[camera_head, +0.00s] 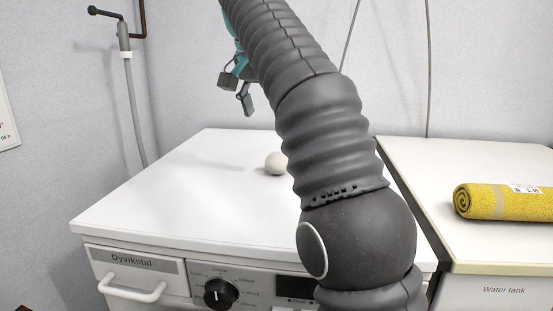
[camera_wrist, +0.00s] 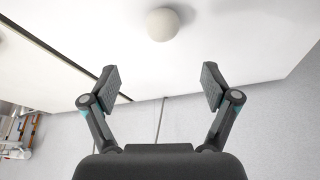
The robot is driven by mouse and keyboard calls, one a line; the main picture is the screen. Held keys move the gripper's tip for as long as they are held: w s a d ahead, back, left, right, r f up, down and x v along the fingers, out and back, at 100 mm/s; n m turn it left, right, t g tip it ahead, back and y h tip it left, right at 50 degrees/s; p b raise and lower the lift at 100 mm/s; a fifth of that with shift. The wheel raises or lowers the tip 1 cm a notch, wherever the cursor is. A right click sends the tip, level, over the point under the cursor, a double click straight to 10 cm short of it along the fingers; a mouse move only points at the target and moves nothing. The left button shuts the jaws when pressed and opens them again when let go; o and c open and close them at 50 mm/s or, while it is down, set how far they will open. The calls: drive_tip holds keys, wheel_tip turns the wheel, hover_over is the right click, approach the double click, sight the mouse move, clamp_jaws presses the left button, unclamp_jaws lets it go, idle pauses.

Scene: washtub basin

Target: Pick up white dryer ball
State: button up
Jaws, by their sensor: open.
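The white dryer ball (camera_head: 276,163) rests on the white top of the washing machine, just left of my arm in the head view. It also shows in the wrist view (camera_wrist: 162,24) at the top middle, beyond my fingertips and apart from them. My gripper (camera_head: 237,90) is in the air above the back of the machine top, partly hidden behind my arm in the head view. In the wrist view my gripper (camera_wrist: 160,84) has its two fingers spread wide, with nothing between them.
The washing machine top (camera_head: 170,200) is otherwise clear. A second white appliance (camera_head: 430,170) stands to its right, with a rolled yellow towel (camera_head: 490,202) on it. A grey wall with a pipe (camera_head: 130,90) stands behind.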

sight(276, 152)
drive_tip(key=b+x, duration=0.1)
drive_tip(key=x, duration=0.3)
drive_tip(key=b+x, duration=0.1)
drive_tip(key=x, duration=0.4)
drive_tip(key=b+x, duration=0.1)
drive_tip(key=x, duration=0.3)
drive_tip(key=shift+a+f, duration=0.3)
drive_tip(key=shift+f, duration=0.05)
drive_tip(key=c, duration=1.3)
drive_tip(key=shift+r, duration=0.65)
drive_tip(key=r, duration=0.2)
drive_tip(key=d+r+p, duration=0.1)
drive_tip(key=shift+d+r+p, duration=0.15)
drive_tip(key=shift+r+p, duration=0.15)
drive_tip(key=shift+r, duration=0.1)
drive_tip(key=d+r, duration=0.2)
drive_tip(key=d, duration=0.1)
drive_tip(key=s+d+r+p, duration=0.1)
drive_tip(key=d+r, duration=0.1)
drive_tip(key=d, duration=0.1)
drive_tip(key=d+r, duration=0.2)
drive_tip(key=d, duration=0.2)
drive_tip(key=shift+s+d, duration=0.15)
drive_tip(key=shift+s, duration=0.2)
